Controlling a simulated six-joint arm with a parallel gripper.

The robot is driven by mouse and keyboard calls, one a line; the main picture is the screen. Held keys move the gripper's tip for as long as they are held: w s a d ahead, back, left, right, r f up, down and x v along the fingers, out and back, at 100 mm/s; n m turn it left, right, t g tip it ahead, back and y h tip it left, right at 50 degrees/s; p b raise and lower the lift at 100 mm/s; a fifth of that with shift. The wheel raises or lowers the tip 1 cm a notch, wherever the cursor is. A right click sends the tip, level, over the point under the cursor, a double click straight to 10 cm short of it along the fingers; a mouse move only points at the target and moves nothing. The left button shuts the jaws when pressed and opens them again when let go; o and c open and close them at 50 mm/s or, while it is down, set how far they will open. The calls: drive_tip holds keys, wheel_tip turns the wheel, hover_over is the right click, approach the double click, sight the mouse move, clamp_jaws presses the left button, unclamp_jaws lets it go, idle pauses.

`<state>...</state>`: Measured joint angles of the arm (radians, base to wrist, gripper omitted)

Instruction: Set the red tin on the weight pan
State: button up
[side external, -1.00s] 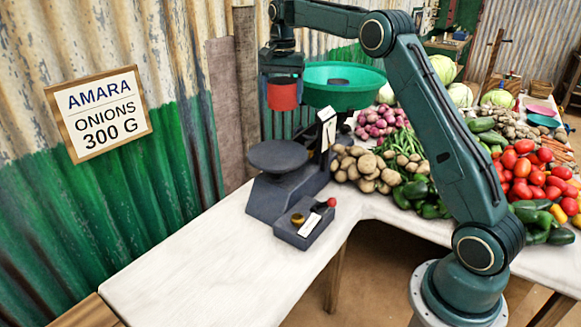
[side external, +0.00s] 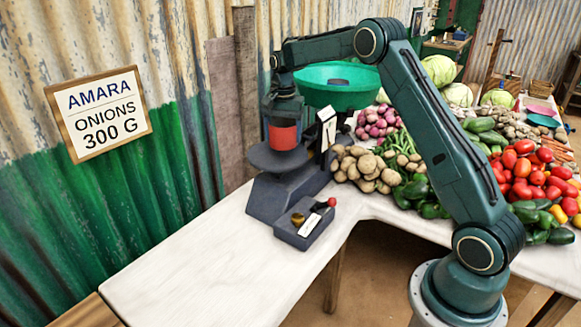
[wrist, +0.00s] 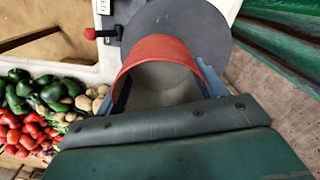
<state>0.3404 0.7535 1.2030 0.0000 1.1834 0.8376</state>
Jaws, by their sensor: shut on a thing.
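The red tin (side external: 284,136) is upright in my gripper (side external: 284,124), which is shut on it. In the side view the tin is just above the dark round weight pan (side external: 262,160), over its right part; whether its base touches the pan I cannot tell. In the wrist view the red tin (wrist: 158,46) is seen from above, open at the top, between the fingers of my gripper (wrist: 165,85). The grey weight pan (wrist: 216,38) lies behind and below it.
The green scale bowl (side external: 338,92) is close to the right of my gripper. A small dark block with a red knob (side external: 331,202) stands in front of the scale. Potatoes (side external: 365,168) lie to the right. The white table (side external: 200,255) is clear at the front left.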

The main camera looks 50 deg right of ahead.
sight(284, 145)
drive_tip(key=shift+f, duration=2.05)
drive_tip(key=shift+f, duration=0.1)
drive_tip(key=o, duration=1)
wheel_tip(284, 145, up, 12)
drive_tip(key=shift+r, duration=0.15)
